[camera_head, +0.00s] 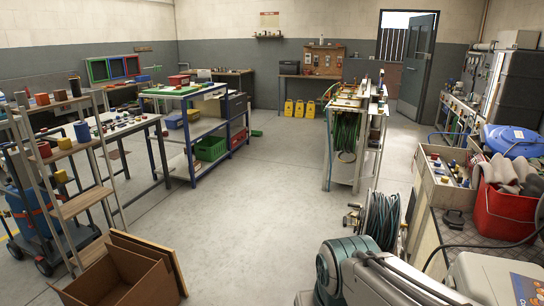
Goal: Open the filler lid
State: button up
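I cannot make out for certain which part is the filler lid. A large blue domed lid (512,138) lies at the right, behind the red bucket; it looks shut, and what is under it is mostly hidden. A pale box-like body (480,280) with a blue label stands at the bottom right corner, cut off by the frame. My teal and grey arm rises at the bottom centre and runs toward the lower right. My gripper is not in view.
A red bucket (502,212) with rags stands on the right bench. A hose reel (381,220) stands beyond my arm. The central floor (260,220) is clear toward the open door (418,65).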

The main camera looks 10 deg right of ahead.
aim_at(454, 219)
jog(key=i, duration=1.6)
jog(key=z, duration=1.5)
jog(key=i, duration=1.65)
